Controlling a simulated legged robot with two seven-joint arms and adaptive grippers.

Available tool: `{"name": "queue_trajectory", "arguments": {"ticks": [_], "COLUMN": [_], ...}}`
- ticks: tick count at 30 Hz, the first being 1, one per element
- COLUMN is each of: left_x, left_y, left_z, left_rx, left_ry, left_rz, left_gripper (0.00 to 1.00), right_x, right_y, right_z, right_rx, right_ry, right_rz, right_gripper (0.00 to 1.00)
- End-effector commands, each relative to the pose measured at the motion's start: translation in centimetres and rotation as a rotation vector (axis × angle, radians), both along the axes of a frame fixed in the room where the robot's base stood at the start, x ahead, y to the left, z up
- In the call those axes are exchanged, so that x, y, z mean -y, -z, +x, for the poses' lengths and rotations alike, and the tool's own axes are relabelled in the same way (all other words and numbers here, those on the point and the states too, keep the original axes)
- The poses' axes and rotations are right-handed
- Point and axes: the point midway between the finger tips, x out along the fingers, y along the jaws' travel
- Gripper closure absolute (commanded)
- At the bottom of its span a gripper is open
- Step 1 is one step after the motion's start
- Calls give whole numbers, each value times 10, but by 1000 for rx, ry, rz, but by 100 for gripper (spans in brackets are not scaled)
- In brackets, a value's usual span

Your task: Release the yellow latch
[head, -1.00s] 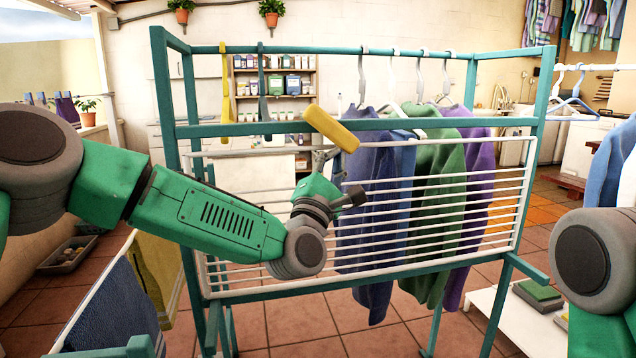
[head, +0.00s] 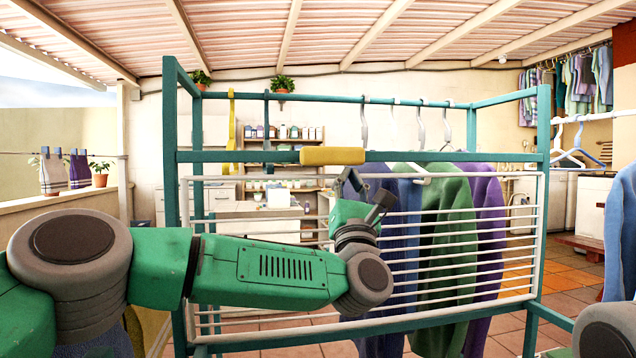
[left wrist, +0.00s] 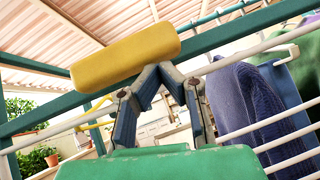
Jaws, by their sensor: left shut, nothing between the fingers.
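The yellow latch (head: 332,156) is a short, rounded bar on the teal upper rail (head: 430,156) of the drying rack. It lies level, along the rail. In the left wrist view the yellow latch (left wrist: 125,57) fills the upper left. My left gripper (head: 361,184) is just below the latch's right end in the head view. In the left wrist view its fingertips (left wrist: 158,70) meet, with nothing between them, close under the latch; I cannot tell whether they touch it. My right gripper is out of view.
A white wire rack panel (head: 470,293) hangs below the rail, behind my left arm. Blue, green and purple garments (head: 446,215) hang behind it. A yellow strap (head: 231,135) and a teal strap (head: 267,130) hang from the top bar at left.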

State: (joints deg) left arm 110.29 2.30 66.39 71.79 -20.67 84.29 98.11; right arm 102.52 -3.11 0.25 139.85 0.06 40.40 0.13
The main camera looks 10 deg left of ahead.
Motion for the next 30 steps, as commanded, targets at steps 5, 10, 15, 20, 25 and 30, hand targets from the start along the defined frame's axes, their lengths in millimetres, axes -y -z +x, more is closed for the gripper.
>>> {"name": "queue_trajectory", "arguments": {"ticks": [5,10,15,20,25,30], "left_x": [5,6,6,3,5,13], "left_y": [-1,-1,-1,-1,4,26], "left_z": [0,0,0,0,-4,-24], "left_rx": [0,0,0,0,-2,-4], "left_ry": [0,0,0,0,2,4], "left_rz": [4,6,6,4,6,10], "left_gripper": [100,100,100,100,100,100], "right_x": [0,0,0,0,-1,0], "right_y": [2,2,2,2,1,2], "right_z": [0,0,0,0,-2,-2], "right_rx": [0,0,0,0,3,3], "right_ry": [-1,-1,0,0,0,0], "right_rz": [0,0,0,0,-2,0], "right_gripper": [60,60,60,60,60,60]}}
